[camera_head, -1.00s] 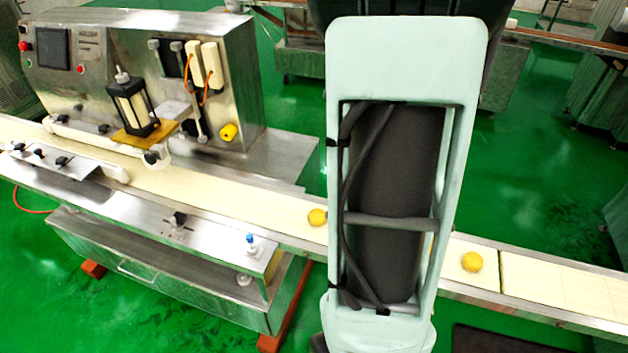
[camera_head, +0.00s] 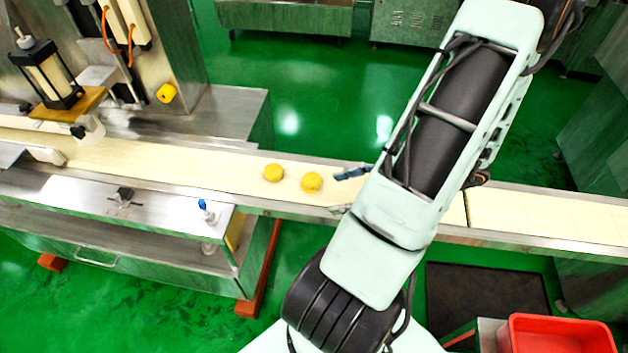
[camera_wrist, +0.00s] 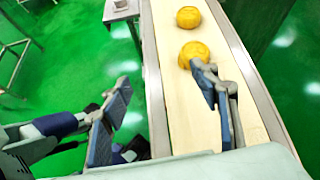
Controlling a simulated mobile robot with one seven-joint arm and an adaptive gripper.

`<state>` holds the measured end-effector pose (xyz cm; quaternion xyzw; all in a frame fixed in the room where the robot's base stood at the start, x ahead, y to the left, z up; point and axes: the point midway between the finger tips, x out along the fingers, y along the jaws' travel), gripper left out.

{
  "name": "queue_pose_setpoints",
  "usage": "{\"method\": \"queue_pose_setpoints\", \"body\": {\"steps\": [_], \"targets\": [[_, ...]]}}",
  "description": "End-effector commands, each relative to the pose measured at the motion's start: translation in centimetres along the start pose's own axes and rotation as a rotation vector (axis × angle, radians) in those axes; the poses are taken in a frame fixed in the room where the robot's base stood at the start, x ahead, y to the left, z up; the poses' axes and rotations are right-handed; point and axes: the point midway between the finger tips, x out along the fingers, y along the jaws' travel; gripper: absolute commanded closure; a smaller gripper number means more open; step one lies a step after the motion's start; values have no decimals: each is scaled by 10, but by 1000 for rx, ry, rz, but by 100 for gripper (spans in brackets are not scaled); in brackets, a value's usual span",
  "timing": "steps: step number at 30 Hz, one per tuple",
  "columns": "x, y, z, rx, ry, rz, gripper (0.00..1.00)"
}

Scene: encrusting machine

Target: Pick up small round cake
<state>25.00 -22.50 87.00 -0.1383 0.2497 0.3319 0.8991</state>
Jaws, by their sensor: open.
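Two small round yellow cakes lie on the cream conveyor belt (camera_head: 220,170). The right cake (camera_head: 311,182) is nearer my gripper, and the left cake (camera_head: 273,173) is close beside it. In the wrist view the nearer cake (camera_wrist: 194,54) sits just beyond the right fingertip, and the farther cake (camera_wrist: 188,17) is behind it. My gripper (camera_wrist: 165,88) is open and empty, with one finger over the belt and the other left of the belt's edge. In the head view the fingertips (camera_head: 346,191) show just right of the right cake, and my arm hides most of the gripper.
A steel encrusting machine (camera_head: 190,60) stands at the back left. A steel side table (camera_head: 130,215) with fittings runs along the belt's front. A red crate (camera_head: 560,335) is at the lower right. The belt right of my arm is clear.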

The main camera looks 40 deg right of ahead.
Motion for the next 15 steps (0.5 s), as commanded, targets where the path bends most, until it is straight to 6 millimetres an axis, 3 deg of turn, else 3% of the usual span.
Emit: {"method": "queue_pose_setpoints", "body": {"steps": [10,15], "targets": [[-14,-18,-18,216,-163,-235,44],[3,-24,-15,223,-172,-242,44]]}}
